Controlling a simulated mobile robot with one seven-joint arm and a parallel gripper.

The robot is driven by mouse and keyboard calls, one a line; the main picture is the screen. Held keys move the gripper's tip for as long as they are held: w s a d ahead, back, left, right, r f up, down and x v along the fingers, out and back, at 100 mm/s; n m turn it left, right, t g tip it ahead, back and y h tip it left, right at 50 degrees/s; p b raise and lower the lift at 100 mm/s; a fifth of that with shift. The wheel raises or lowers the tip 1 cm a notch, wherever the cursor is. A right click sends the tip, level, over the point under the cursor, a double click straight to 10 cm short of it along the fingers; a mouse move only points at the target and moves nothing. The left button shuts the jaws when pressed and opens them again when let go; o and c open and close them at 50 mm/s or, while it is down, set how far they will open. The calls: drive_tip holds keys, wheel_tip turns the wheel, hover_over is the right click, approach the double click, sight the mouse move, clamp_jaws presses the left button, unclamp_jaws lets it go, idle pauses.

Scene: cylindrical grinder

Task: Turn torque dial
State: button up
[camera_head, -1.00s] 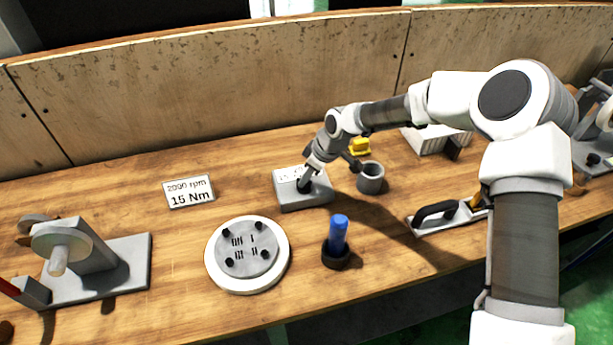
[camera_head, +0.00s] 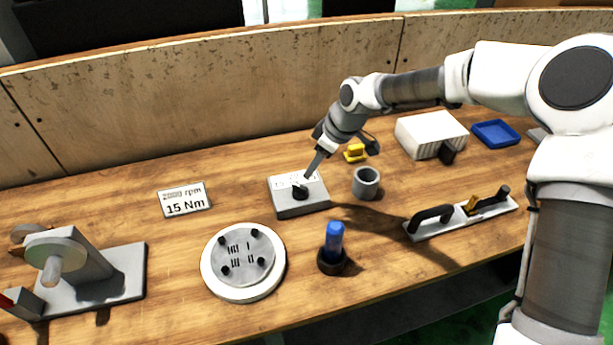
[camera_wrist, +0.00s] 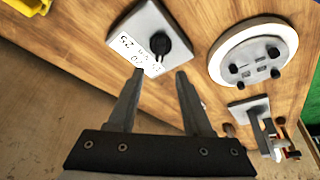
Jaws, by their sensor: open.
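The torque dial is a black knob (camera_head: 300,192) on a grey box (camera_head: 302,208) with a white number scale. In the wrist view the knob (camera_wrist: 160,43) and its scale show just beyond my fingertips. My gripper (camera_head: 309,175) is above the back of the box, apart from the knob. In the wrist view my gripper (camera_wrist: 160,73) has its two fingers spread, with nothing between them. A white sign (camera_head: 184,200) reading "2000 rpm" and "15 Nm" lies left of the box.
A grey cup (camera_head: 366,183) and a yellow part (camera_head: 355,153) stand right of the box. A blue-handled tool (camera_head: 334,243) and a round white plate (camera_head: 212,282) are in front. A grinder-like fixture (camera_head: 95,272) is at left. A wooden panel (camera_head: 230,125) rises behind.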

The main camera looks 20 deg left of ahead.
drive_tip(key=v, duration=0.8)
